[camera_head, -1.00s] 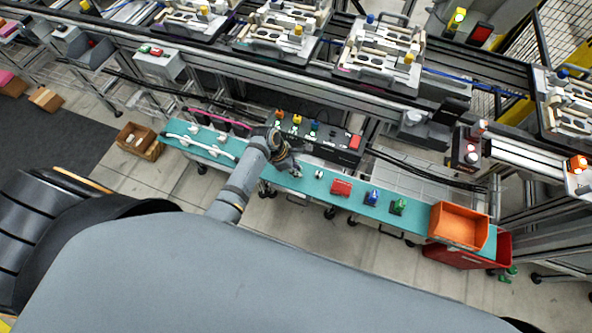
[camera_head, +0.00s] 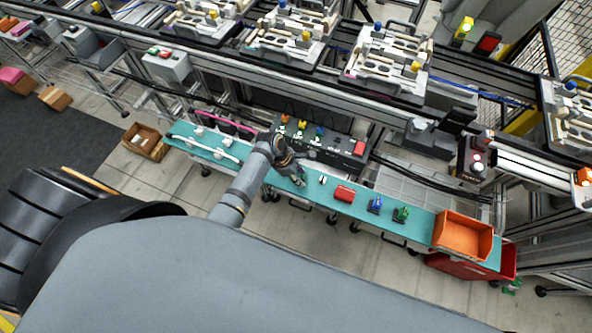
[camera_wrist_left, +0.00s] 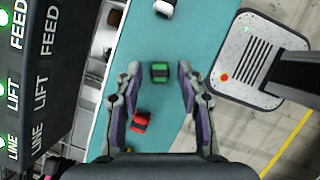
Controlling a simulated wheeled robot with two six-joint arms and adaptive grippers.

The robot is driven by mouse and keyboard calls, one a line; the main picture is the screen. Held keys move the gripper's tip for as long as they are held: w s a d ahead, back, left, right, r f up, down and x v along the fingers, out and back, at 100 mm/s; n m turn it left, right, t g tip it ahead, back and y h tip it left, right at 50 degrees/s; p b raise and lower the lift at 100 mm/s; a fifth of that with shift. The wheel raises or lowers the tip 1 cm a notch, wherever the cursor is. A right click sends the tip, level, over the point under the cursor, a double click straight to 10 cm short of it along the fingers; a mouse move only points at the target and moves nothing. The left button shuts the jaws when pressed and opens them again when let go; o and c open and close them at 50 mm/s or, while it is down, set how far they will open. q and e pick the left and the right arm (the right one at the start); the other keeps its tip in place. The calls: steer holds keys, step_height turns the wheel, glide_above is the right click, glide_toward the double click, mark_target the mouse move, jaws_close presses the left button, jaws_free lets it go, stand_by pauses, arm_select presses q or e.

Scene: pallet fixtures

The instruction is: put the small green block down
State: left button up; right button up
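The small green block (camera_wrist_left: 160,73), with a dark band across it, rests on the turquoise shelf (camera_wrist_left: 150,38) in the left wrist view. My left gripper (camera_wrist_left: 159,70) is open around it, with a clear gap between the block and each finger. In the head view my left gripper (camera_head: 299,180) is low over the middle of the shelf, and I cannot make out the block there. A small red block (camera_wrist_left: 140,122) lies near the left finger in the wrist view. My right gripper is not in view.
A white piece (camera_head: 322,180), a red block (camera_head: 345,193), a blue piece (camera_head: 375,205) and a larger green piece (camera_head: 401,214) lie right of the gripper. Beyond them is an orange bin (camera_head: 463,236). A dark control box (camera_head: 335,148) stands behind the shelf.

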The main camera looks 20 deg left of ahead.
arm_select(q)
steer(key=v, duration=1.1)
steer(key=shift+r+p, duration=0.3)
steer(key=shift+p, duration=0.15)
steer(key=shift+a, duration=0.15)
